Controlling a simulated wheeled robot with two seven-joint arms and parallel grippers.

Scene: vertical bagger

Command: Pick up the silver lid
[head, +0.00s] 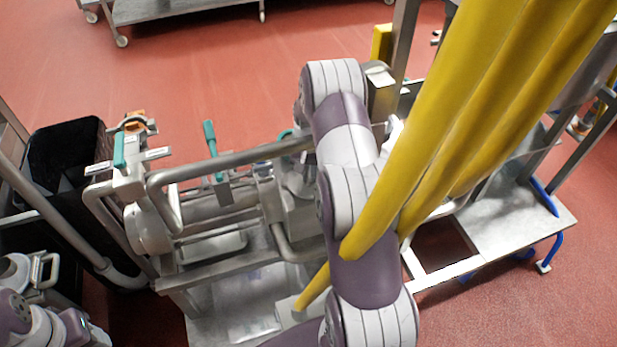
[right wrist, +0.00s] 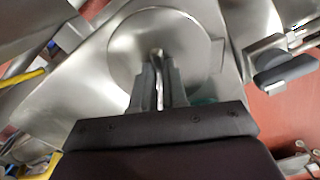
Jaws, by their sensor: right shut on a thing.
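In the right wrist view the silver lid (right wrist: 130,48) is a round, shiny metal disc in the upper middle, straight ahead of my right gripper. My right gripper (right wrist: 159,75) is shut on a narrow metal part at the lid's middle, which looks like its handle. The fingers and the dark gripper body hide the lid's lower part. In the head view my right arm and the yellow hoses cover the middle, and I cannot make out the lid or the right fingertips there. Part of my left arm shows at the lower left, but its fingers are not in view.
Thick yellow hoses (head: 445,110) hang across the right side, close to my right arm. A metal frame with pipes (head: 235,160) stands left of that arm. A black bin (head: 65,160) is at the left, and a metal platform (head: 515,225) at the right.

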